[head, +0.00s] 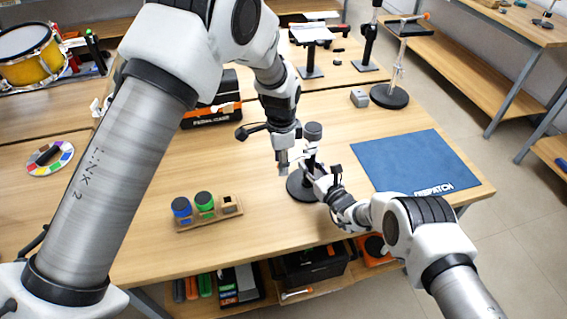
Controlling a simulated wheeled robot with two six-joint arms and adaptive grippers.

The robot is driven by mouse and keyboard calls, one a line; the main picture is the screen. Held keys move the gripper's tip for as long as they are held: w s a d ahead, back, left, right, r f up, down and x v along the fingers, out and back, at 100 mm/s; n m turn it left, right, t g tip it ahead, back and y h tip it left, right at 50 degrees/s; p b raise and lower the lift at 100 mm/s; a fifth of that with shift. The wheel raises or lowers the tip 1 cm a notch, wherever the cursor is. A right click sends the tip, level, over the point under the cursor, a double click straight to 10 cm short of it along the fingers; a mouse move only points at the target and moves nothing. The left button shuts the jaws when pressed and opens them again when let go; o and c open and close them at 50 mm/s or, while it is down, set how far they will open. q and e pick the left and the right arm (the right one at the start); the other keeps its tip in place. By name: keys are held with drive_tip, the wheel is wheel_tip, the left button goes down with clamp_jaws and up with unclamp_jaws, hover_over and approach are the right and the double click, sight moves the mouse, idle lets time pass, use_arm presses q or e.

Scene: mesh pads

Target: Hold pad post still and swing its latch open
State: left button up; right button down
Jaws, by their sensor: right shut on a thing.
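The pad post stands upright on the wooden table, with a dark cylindrical top (313,130) and a round black base (298,188). My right gripper (313,174) reaches in from the lower right and is shut on the post's stem, low above the base. My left gripper (283,166) points down just left of the post, at about the height of its upper stem. I cannot tell whether its fingers are open or touch the post. The latch is too small and too covered by the grippers to make out.
A blue mat (412,160) lies right of the post. A wooden holder (228,208) with blue and green-lidded jars stands front left. A small grey box (359,98) and a black-based stand (389,96) are behind. An orange and black case (212,112) sits back left.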

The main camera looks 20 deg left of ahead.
use_arm(q)
clamp_jaws()
use_arm(e)
drive_tip(key=shift+f, duration=0.25)
use_arm(q)
drive_tip(key=shift+w+a, duration=1.05)
drive_tip(key=shift+w, duration=0.05)
drive_tip(key=shift+w+a, duration=0.3)
drive_tip(key=shift+w, duration=0.4)
drive_tip(key=shift+w+a, duration=0.3)
drive_tip(key=shift+w, duration=0.4)
